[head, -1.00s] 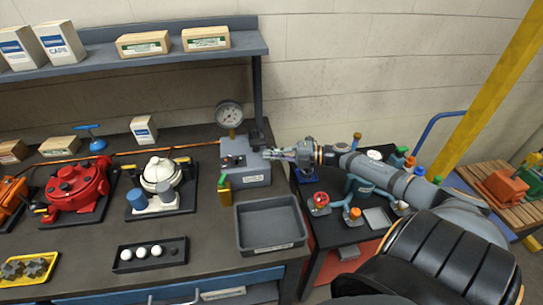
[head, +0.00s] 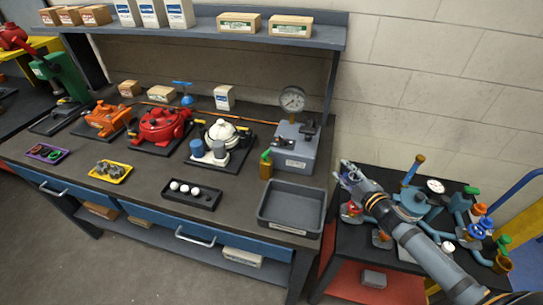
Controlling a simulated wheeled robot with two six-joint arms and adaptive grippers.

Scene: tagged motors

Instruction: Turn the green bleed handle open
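A small green handle (head: 266,157) sits on a brass-coloured body (head: 266,171) at the left front of the grey gauge box (head: 295,148) on the workbench. Other green handles show on the side table, one at its back right (head: 472,191) and one at its right edge (head: 503,243); I cannot tell which is the bleed handle. My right gripper (head: 344,174) is over the left part of the side table, to the right of the gauge box and apart from the handle on it. Its fingers are too small to tell open or shut. My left gripper is not in view.
A pressure gauge (head: 292,99) stands on the gauge box. An empty grey tray (head: 291,207) lies in front. Red (head: 163,126) and white (head: 222,133) motor units stand to the left. Blue-grey pipework (head: 412,203) crowds the side table under my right arm.

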